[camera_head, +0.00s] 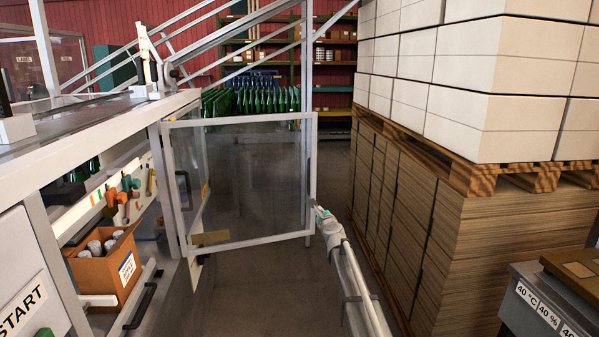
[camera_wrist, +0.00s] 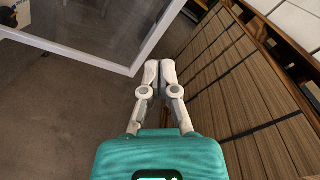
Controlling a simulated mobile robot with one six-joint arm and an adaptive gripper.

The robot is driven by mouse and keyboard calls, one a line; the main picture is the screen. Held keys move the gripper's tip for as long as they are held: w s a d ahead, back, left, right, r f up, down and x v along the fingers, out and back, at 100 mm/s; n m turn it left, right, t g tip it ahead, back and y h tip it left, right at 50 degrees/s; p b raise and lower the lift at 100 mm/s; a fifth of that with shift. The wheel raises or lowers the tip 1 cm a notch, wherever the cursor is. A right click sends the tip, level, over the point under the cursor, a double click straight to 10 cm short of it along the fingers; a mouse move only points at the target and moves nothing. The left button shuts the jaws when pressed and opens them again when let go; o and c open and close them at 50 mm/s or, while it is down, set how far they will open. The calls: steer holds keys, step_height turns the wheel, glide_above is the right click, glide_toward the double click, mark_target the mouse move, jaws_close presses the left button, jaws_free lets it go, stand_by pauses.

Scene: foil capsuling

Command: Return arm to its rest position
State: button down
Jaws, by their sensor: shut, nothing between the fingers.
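My gripper (camera_wrist: 160,75) is shut and empty in the wrist view, its two pale fingers together above the grey floor. In the head view my gripper (camera_head: 319,212) is small, at the end of my outstretched pale arm, close to the lower right corner of a framed clear door (camera_head: 255,180). The door stands open, out from the machine on the left. The door frame also shows at the top left of the wrist view (camera_wrist: 120,66). I cannot tell from the head view whether my gripper touches the frame.
Stacked cardboard (camera_head: 485,255) stands close on the right, below a pallet (camera_head: 480,175) of white boxes (camera_head: 490,118). A cardboard box (camera_head: 100,268) of capsules sits inside the machine at left. A grey unit (camera_head: 530,305) is at lower right. Floor (camera_head: 260,290) is clear below the door.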

steer(key=s+a+f+n+g+y, duration=0.1)
steer(key=s+f+n+g, duration=0.4)
steer(key=s+n, duration=0.5)
steer(key=s+a+f+n+g+y, duration=0.15)
steer(key=s+f+n+g, duration=0.45)
steer(key=s, duration=0.7)
steer(key=s+d+f+n+g+h, duration=0.1)
steer(key=s+d+n+g+h, duration=0.1)
steer(key=s, duration=0.6)
steer(key=s+d+f+n+g+h+p, duration=0.1)
steer(key=s+d+f+n+g+h, duration=0.1)
steer(key=s+d+n, duration=0.3)
steer(key=s+d+f+n+g+h, duration=0.2)
steer(key=s+d+n, duration=0.1)
steer(key=s, duration=0.9)
steer(key=shift+s+d+n+p, duration=0.15)
steer(key=shift+d+n+p, duration=0.2)
steer(key=shift+d, duration=0.4)
